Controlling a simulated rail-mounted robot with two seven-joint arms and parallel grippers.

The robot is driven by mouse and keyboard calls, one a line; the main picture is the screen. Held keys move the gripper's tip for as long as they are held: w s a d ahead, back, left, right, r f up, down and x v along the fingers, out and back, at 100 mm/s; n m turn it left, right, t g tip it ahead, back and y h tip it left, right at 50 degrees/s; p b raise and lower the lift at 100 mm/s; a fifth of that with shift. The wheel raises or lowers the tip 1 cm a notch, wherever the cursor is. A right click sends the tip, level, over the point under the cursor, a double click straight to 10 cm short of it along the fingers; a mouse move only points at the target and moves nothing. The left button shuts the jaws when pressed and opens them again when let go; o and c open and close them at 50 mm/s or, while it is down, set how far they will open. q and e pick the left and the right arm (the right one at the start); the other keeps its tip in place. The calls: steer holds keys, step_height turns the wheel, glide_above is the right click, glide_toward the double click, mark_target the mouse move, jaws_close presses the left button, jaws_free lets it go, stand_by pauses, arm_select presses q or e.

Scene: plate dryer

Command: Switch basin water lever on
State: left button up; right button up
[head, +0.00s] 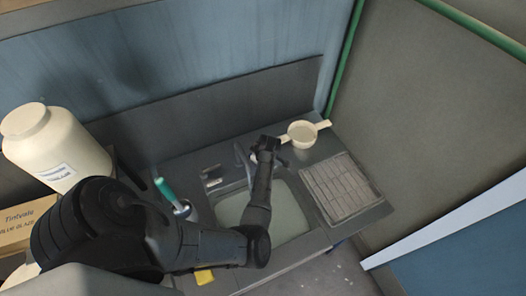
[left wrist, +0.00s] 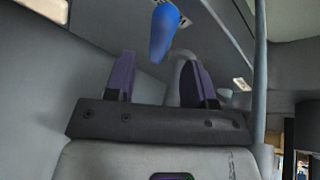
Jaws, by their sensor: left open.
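My left gripper (head: 265,146) is at the back edge of the basin (head: 287,222), beside the tap fittings, with its forearm crossing over the basin. In the left wrist view the two purple fingers of my left gripper (left wrist: 160,72) are open with an empty gap. A blue rounded handle (left wrist: 164,32), which looks like the lever, hangs just past the fingertips, in line with the gap. I cannot tell whether it touches a finger. A grey curved pipe (left wrist: 187,57) shows behind the right finger. The blue handle is hidden in the head view. My right gripper is not in view.
A pale strainer (head: 303,134) sits right of my left gripper, above a ribbed drying grid (head: 340,188). A green-handled brush (head: 164,189), a big cream jar (head: 58,146) and a cardboard box (head: 25,222) stand to the left. A yellow block (head: 204,277) lies in front.

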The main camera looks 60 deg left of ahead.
arm_select(q)
steer(key=v, duration=0.9)
steer(key=shift+r, duration=0.3)
steer(key=shift+d, duration=0.15)
steer(key=shift+w, duration=0.1)
